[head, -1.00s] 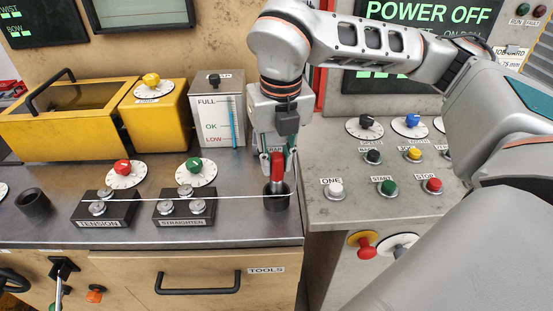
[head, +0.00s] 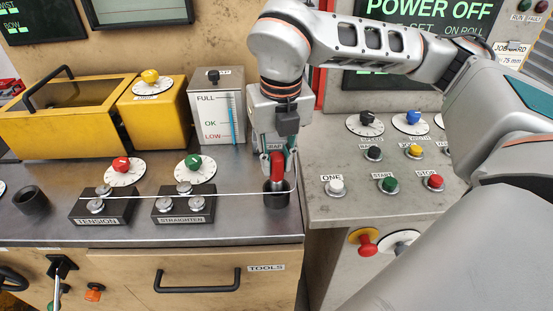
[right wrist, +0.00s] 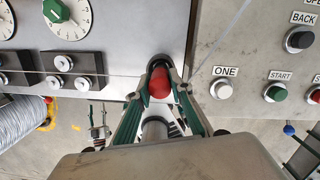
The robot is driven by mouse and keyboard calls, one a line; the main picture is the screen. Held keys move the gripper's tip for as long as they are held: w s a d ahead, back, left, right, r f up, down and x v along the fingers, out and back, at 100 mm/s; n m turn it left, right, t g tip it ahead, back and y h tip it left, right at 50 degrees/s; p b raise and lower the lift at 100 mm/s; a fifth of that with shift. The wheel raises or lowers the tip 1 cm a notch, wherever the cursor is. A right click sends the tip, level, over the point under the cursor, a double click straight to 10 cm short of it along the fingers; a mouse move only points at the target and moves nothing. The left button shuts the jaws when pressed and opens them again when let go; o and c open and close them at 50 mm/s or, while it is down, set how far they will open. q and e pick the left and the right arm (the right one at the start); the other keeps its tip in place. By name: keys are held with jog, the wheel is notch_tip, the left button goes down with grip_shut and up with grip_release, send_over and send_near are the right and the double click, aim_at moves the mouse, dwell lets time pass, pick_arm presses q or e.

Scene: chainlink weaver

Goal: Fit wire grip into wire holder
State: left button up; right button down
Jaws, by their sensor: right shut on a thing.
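The red wire grip (head: 277,164) is held upright between the fingers of my right gripper (head: 277,160). The wire holder, a black cup (head: 277,199) on the steel bench, is directly below, and the grip's lower end appears to be in its mouth. How deep it sits cannot be told. In the right wrist view the red grip (right wrist: 159,83) lies between the green fingers (right wrist: 160,100), in front of the dark holder rim (right wrist: 160,63). A thin wire (head: 235,195) runs from the rollers to the grip. My left gripper is not in view.
The tension block (head: 103,206) and straighten block (head: 184,206) stand left of the holder. An empty black cup (head: 30,199) is at far left. The control panel with the white ONE button (head: 336,187) is close on the right. The coolant-type gauge box (head: 214,105) stands behind.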

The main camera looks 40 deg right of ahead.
jog(key=shift+f+b, duration=0.35)
jog(key=shift+f, duration=0.2)
dwell(0.7)
jog(key=c, duration=1.7)
grip_release()
jog(key=shift+r+p, duration=1.75)
jog(key=shift+r, duration=0.85)
jog(key=shift+r+p, duration=0.9)
jog(key=shift+r, duration=0.55)
